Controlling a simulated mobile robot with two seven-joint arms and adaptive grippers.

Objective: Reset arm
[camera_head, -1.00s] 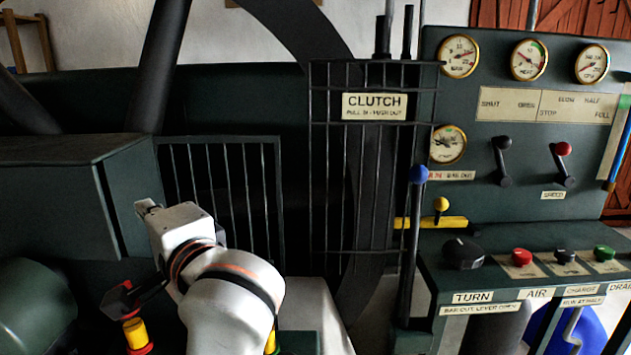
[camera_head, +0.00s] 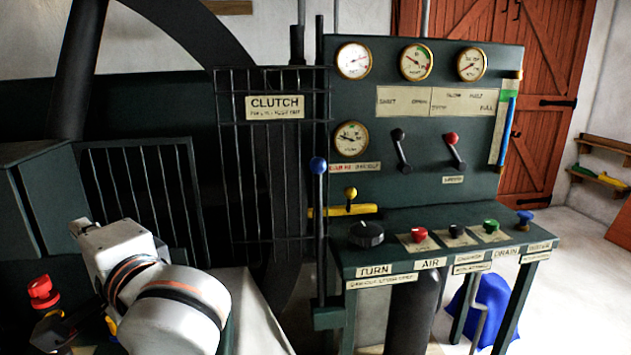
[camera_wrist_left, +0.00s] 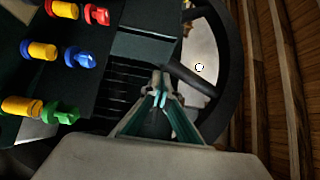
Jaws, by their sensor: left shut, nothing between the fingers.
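My left arm (camera_head: 150,285) comes in at the lower left of the head view, in front of the dark green machine. Its gripper fingers are hidden there behind the arm's own links. In the left wrist view my left gripper (camera_wrist_left: 160,98) shows with its fingertips together and nothing between them. Beyond it are dark bars and a dark wheel rim (camera_wrist_left: 233,70). My right gripper is in neither view.
A barred guard with a CLUTCH sign (camera_head: 274,107) and a blue-knobbed lever (camera_head: 318,166) stand mid-picture. A gauge panel (camera_head: 425,110) and a button console (camera_head: 450,240) are right of them. Colored valves (camera_wrist_left: 68,55) sit at the wrist view's left. Open floor (camera_head: 575,255) lies right.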

